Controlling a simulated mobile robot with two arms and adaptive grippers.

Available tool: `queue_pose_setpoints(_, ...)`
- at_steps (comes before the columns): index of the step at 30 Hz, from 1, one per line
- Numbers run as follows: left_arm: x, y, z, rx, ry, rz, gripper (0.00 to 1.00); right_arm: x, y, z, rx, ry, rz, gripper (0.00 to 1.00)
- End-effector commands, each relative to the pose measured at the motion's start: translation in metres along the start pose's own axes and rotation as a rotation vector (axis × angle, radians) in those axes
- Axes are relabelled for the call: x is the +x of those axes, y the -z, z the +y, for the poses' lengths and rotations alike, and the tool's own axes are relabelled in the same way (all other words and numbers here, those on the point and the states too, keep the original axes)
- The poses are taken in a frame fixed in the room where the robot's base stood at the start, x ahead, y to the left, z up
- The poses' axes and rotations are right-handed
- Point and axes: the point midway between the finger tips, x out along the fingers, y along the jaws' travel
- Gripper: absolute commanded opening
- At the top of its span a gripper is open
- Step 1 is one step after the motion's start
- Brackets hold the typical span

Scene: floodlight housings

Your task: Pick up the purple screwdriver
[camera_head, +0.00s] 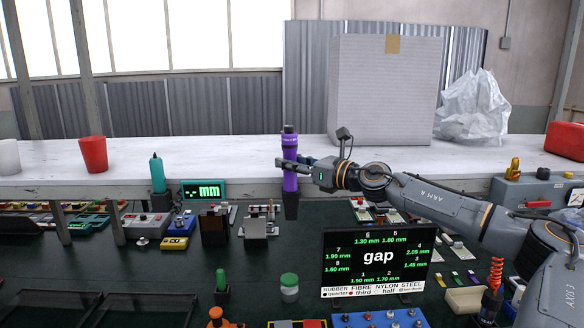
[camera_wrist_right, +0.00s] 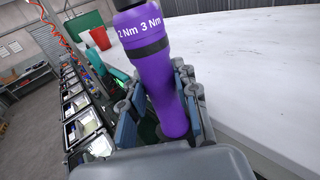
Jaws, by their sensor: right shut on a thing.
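The purple screwdriver (camera_head: 290,162) is upright in the head view, raised above the dark green bench in front of the white shelf edge. It has black bands and a dark lower end. My right gripper (camera_head: 291,167) is shut around its handle. In the right wrist view the purple screwdriver (camera_wrist_right: 157,85) stands between the blue-padded fingers of my right gripper (camera_wrist_right: 165,110), with "2 Nm 3 Nm" printed on its upper part. My left gripper is not in view.
A teal screwdriver (camera_head: 157,173) stands upright to the left by a "mm" display (camera_head: 203,190). Below are metal holders (camera_head: 256,225), a green-lidded jar (camera_head: 289,286) and a "gap" screen (camera_head: 378,258). The white shelf (camera_head: 225,152) carries a red cup (camera_head: 93,154) and large box (camera_head: 385,90).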

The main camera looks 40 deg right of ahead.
Motion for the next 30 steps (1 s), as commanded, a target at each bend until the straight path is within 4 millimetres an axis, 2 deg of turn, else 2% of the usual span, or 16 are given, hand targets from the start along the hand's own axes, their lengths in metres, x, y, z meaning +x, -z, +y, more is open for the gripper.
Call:
queue_pose_setpoints(4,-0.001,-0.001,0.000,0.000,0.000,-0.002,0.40,0.000,0.003,0.000,0.002,-0.001,0.006,0.00)
queue_pose_setpoints(8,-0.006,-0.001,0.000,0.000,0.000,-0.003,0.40,0.000,-0.003,0.000,0.002,-0.001,0.006,0.00)
queue_pose_setpoints(14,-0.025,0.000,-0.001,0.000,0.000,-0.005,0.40,0.000,-0.027,0.000,0.000,0.000,0.003,0.00)
queue_pose_setpoints(19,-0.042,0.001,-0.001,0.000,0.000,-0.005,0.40,0.001,-0.059,0.000,-0.003,0.001,0.004,0.00)
queue_pose_setpoints(21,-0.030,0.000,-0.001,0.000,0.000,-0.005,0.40,0.000,-0.066,-0.001,-0.007,0.002,0.003,0.00)
queue_pose_setpoints(30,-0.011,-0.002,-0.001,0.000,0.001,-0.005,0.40,0.001,-0.127,0.000,-0.004,0.002,0.002,0.00)
